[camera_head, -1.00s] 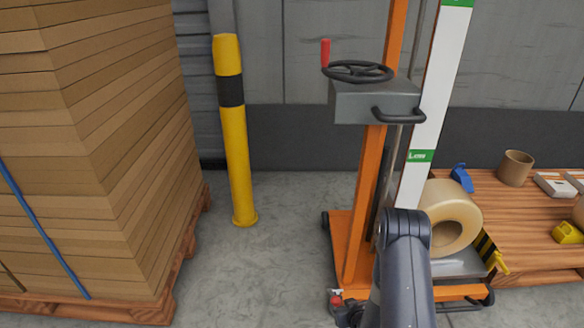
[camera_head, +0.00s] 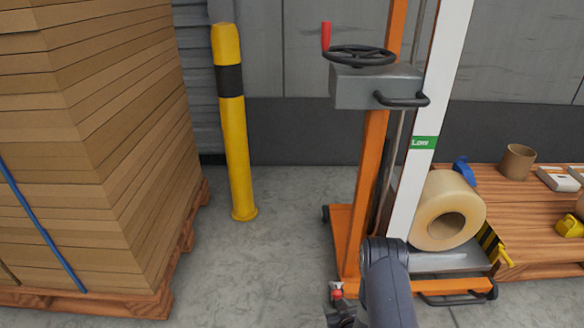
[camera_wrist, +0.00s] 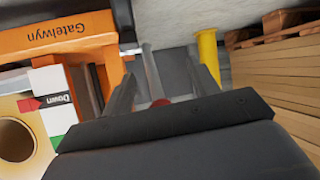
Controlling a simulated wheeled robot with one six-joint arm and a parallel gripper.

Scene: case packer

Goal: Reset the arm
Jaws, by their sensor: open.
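My arm (camera_head: 386,285) rises from the bottom of the head view, in front of the orange lifter (camera_head: 368,190). In the wrist view my gripper (camera_wrist: 163,85) has its two fingers spread apart. I see nothing held between them. A small red part (camera_wrist: 160,103) shows near the finger bases; I cannot tell what it belongs to. The lifter's orange beam (camera_wrist: 60,35), marked Gatelwyn, appears upside down to the left of the fingers. In the head view the fingers cannot be made out.
The lifter carries a tape roll (camera_head: 462,205) and a crank wheel (camera_head: 358,54). A yellow bollard (camera_head: 236,150) stands left of it. Stacked cardboard on a pallet (camera_head: 110,302) fills the left. A wooden surface (camera_head: 510,215) with small items is right.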

